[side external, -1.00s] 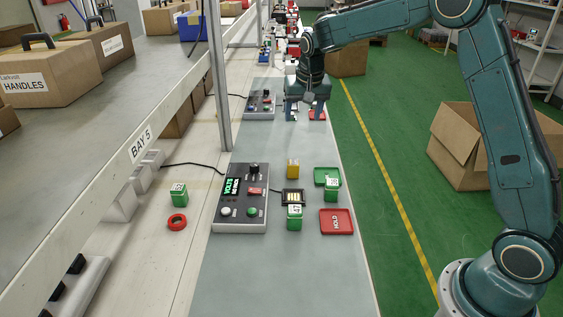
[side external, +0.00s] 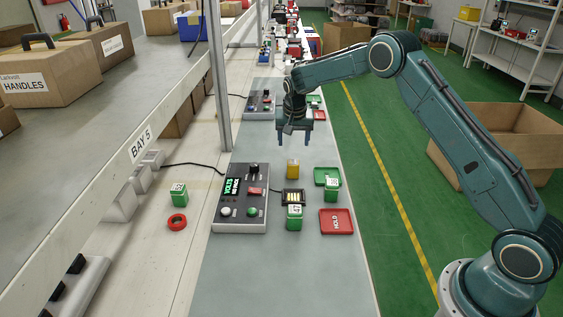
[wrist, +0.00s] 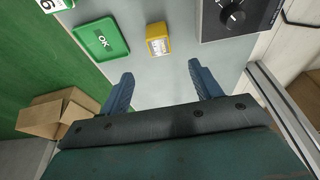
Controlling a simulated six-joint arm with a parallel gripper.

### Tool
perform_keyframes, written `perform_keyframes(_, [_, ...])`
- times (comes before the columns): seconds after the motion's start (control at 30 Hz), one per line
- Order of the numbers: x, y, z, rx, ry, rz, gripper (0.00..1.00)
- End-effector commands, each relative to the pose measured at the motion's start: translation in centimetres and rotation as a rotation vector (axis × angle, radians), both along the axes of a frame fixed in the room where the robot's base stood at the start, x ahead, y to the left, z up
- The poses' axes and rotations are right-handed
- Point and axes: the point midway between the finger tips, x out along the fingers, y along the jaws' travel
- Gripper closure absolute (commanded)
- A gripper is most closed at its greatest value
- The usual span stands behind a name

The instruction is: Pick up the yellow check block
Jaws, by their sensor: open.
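The yellow check block (side external: 293,169) stands upright on the grey bench strip, just behind a small black dock and right of the control box. In the wrist view the yellow block (wrist: 158,39) lies ahead of the fingertips, roughly midway between them sideways. My gripper (side external: 294,142) is open and empty, above the strip and on the far side of the block. In the wrist view both fingers of my gripper (wrist: 160,72) are spread wide with only bench surface between them.
The control box (side external: 241,198) stands left of the block. A green OK tray (side external: 326,177), a red HOLD tray (side external: 336,222) and green blocks (side external: 294,217) are near it. A black dock (side external: 293,197) sits in front.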

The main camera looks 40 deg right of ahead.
Motion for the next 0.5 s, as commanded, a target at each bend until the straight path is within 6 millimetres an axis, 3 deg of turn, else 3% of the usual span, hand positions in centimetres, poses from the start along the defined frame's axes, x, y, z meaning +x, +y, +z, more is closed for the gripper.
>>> perform_keyframes(0.5, [1.2,-1.3,-6.5,0.0,0.003,-0.001,0.36])
